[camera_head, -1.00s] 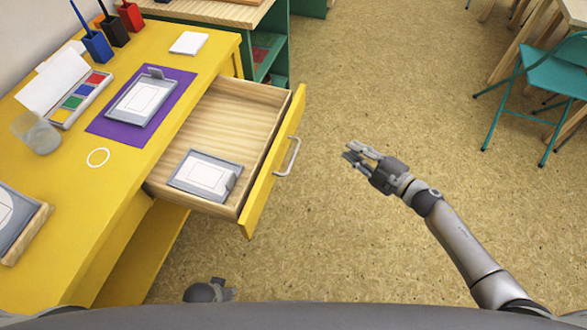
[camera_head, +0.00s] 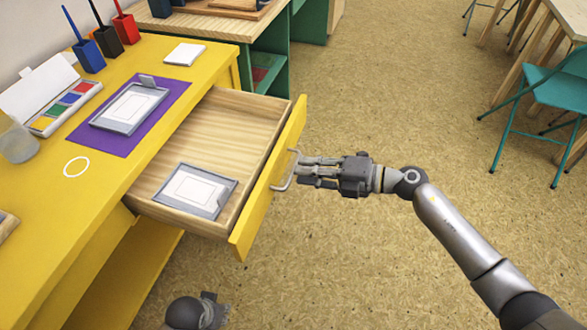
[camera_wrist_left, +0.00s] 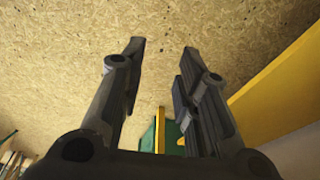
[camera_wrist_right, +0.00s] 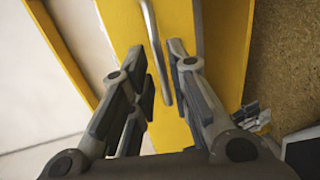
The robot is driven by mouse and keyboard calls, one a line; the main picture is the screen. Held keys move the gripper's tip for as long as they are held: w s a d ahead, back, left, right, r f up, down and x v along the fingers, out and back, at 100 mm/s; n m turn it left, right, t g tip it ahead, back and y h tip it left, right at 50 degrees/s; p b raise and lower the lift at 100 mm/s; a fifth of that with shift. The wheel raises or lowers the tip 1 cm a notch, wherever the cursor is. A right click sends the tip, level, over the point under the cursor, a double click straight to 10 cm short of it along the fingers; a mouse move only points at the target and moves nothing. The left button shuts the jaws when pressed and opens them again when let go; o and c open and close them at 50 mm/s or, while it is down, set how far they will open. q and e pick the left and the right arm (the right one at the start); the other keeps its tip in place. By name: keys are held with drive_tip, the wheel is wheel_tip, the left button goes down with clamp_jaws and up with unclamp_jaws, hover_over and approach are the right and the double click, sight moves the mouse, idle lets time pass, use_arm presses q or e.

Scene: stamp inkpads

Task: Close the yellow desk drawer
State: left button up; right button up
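The yellow desk drawer (camera_head: 268,180) is pulled well out from the yellow desk (camera_head: 98,205). A grey inkpad (camera_head: 196,190) lies inside it. The drawer's metal handle (camera_head: 286,170) is on its front. My right gripper (camera_head: 304,170) is at the handle, coming from the right. In the right wrist view the handle (camera_wrist_right: 158,50) runs between the spread fingers of my right gripper (camera_wrist_right: 168,70), with gaps at the tips, so it is open around or just before the handle. My left gripper is low by the desk; in the left wrist view its fingers (camera_wrist_left: 160,60) are apart and empty.
On the desk lie a purple mat (camera_head: 112,140) with another inkpad (camera_head: 130,107), a paint box (camera_head: 64,108), a glass (camera_head: 16,142) and pen holders. A teal chair (camera_head: 556,90) stands at the right. The floor right of the drawer is clear.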

drive_tip(key=shift+x, duration=1.9)
clamp_jaws()
